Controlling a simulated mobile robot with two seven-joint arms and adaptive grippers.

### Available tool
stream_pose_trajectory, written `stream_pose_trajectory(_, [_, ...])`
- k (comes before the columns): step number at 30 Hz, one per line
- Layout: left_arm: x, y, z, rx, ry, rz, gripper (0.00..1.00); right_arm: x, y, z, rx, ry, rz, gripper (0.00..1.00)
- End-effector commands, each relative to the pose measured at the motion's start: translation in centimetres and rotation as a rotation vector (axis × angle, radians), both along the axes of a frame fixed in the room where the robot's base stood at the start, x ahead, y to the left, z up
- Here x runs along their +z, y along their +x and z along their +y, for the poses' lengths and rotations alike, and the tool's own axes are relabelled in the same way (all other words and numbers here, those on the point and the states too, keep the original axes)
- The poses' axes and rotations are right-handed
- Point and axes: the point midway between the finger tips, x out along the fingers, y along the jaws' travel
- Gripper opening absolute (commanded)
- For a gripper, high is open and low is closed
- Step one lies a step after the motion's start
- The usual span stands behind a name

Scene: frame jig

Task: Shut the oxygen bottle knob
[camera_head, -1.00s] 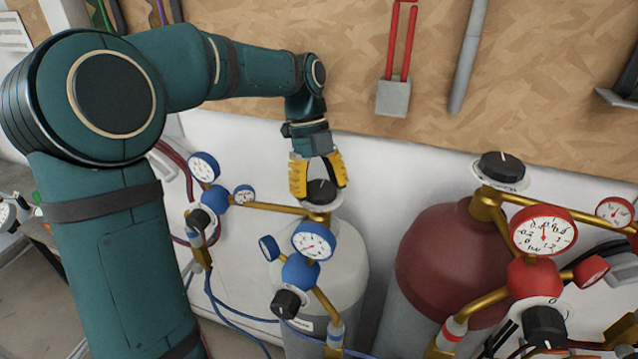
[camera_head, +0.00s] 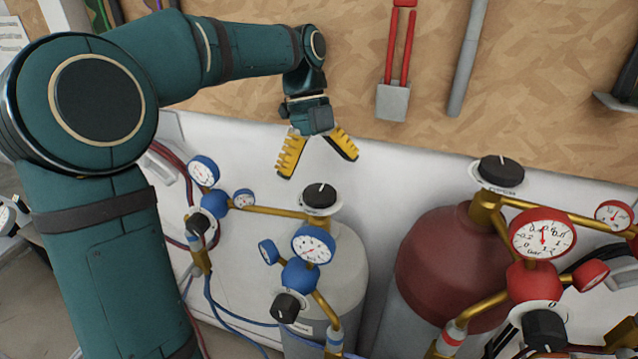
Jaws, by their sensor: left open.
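The oxygen bottle (camera_head: 345,262) is the light grey cylinder with blue-rimmed gauges (camera_head: 313,244). Its black knob (camera_head: 320,195) with a white pointer line sits on top over a white dial plate, fully in sight. My left gripper (camera_head: 319,168) has yellow ridged fingers. It is open and empty, above the knob and apart from it, with the fingers spread wide. My right gripper is not in view.
A dark red bottle (camera_head: 452,265) with its own black top knob (camera_head: 501,170) and red gauges (camera_head: 543,234) stands to the right. Blue hoses (camera_head: 232,315) run at lower left. A wooden board (camera_head: 400,60) with hanging tools is behind.

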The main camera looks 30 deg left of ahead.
Motion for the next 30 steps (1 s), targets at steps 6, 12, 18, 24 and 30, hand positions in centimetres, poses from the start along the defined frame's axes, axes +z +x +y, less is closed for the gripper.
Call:
stream_pose_trajectory(6, [3.5, 0.0, 0.0, -0.001, 0.000, -0.002, 0.98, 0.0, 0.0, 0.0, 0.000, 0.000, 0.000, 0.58])
stream_pose_trajectory(12, [4.8, 0.0, 0.0, -0.001, -0.001, 0.000, 0.98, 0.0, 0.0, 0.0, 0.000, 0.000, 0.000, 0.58])
stream_pose_trajectory(18, [4.9, 0.0, 0.0, -0.001, -0.001, 0.001, 0.98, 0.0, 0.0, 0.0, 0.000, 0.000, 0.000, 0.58])
stream_pose_trajectory(24, [4.8, 0.0, 0.0, 0.000, 0.000, 0.001, 0.98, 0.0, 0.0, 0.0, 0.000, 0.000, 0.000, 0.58])
stream_pose_trajectory(30, [4.8, 0.0, 0.0, 0.000, 0.000, 0.001, 0.98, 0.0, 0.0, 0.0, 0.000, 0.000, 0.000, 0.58])
